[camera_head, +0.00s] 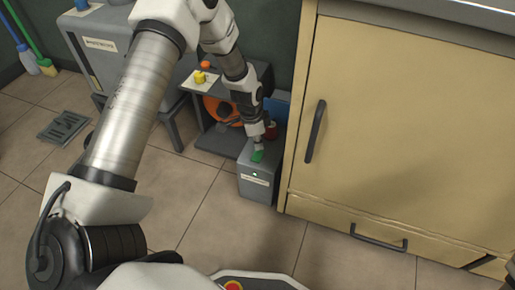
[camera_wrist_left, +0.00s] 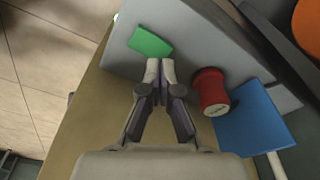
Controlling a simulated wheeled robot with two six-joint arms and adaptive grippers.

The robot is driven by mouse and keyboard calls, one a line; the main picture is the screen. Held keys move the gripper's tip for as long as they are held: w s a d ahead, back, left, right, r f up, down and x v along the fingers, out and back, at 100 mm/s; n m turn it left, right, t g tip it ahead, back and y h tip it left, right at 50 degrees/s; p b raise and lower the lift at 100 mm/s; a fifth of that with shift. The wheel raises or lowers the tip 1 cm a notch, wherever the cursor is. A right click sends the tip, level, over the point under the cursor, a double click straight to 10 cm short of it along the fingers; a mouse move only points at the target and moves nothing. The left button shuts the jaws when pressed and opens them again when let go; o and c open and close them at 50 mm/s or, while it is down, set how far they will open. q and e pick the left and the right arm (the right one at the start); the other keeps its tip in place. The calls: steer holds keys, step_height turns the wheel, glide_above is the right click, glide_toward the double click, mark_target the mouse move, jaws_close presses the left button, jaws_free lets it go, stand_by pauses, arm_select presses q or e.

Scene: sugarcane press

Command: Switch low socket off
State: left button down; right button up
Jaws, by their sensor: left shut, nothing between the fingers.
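The low socket is a small grey box (camera_head: 256,188) on the floor beside the beige cabinet, with a label and a lit green lamp (camera_head: 255,174) on its front. A green switch (camera_head: 257,156) sits on its top; it also shows in the left wrist view (camera_wrist_left: 150,42). My left gripper (camera_head: 258,147) points down at the switch, shut and empty. In the left wrist view its fingertips (camera_wrist_left: 160,65) are together just beside the green switch, over the grey top. I cannot tell whether they touch it.
A beige cabinet (camera_head: 400,130) with dark handles stands close on the right. The tiled floor in front is clear.

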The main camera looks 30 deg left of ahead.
mark_target(258, 152)
arm_select(q)
steer(key=shift+f+b, duration=0.9)
steer(key=shift+f, duration=0.2)
stand_by(0.6)
step_height(258, 152, up, 7)
steer(key=p, duration=0.6)
steer(key=shift+r+p, duration=0.15)
steer(key=shift+p, duration=0.2)
